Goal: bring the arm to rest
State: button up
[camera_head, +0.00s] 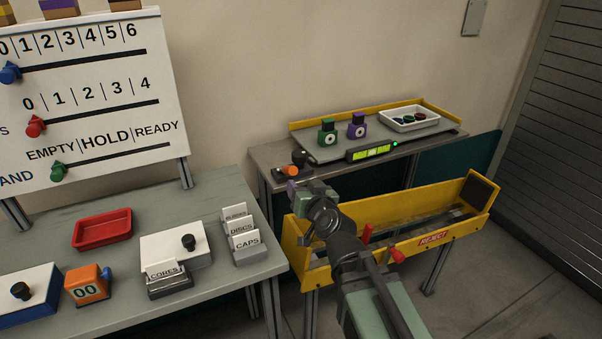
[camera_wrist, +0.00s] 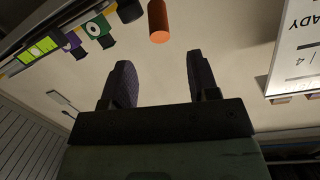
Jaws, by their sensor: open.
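My arm reaches up from the bottom of the head view, and my gripper (camera_head: 292,187) is in front of the left end of the grey bench, seen partly from behind. In the wrist view my gripper (camera_wrist: 161,82) has its two dark fingers spread apart, with only bare wall between them. An orange cylinder (camera_wrist: 158,22) shows beyond the fingertips, apart from them. In the head view an orange piece (camera_head: 289,171) lies at the bench's left end, close to my gripper.
A yellow reject trough (camera_head: 432,212) stands right of my arm. The bench (camera_head: 272,158) holds a scale, a green block (camera_head: 327,131), a purple block (camera_head: 357,126) and a white tray (camera_head: 436,122). A left table (camera_head: 120,207) carries a red tray (camera_head: 103,230) and labelled card holders.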

jog(key=s+d+f+n+g+p, duration=0.1)
jog(key=s+f+g+p, duration=0.3)
jog(key=s+f+g, duration=0.6)
jog(key=s+d+r+m+g+h+p, duration=0.1)
jog(key=s+d+r+g+h+p, duration=0.1)
jog(key=d, duration=0.4)
jog(key=s+d+r+m+g+h+p, duration=0.1)
jog(key=s+d+r+g+h+p, duration=0.2)
jog(key=s+d+p, duration=0.1)
jog(key=shift+d+r+g, duration=0.15)
jog(key=shift+d+g, duration=0.15)
jog(key=shift+d, duration=0.55)
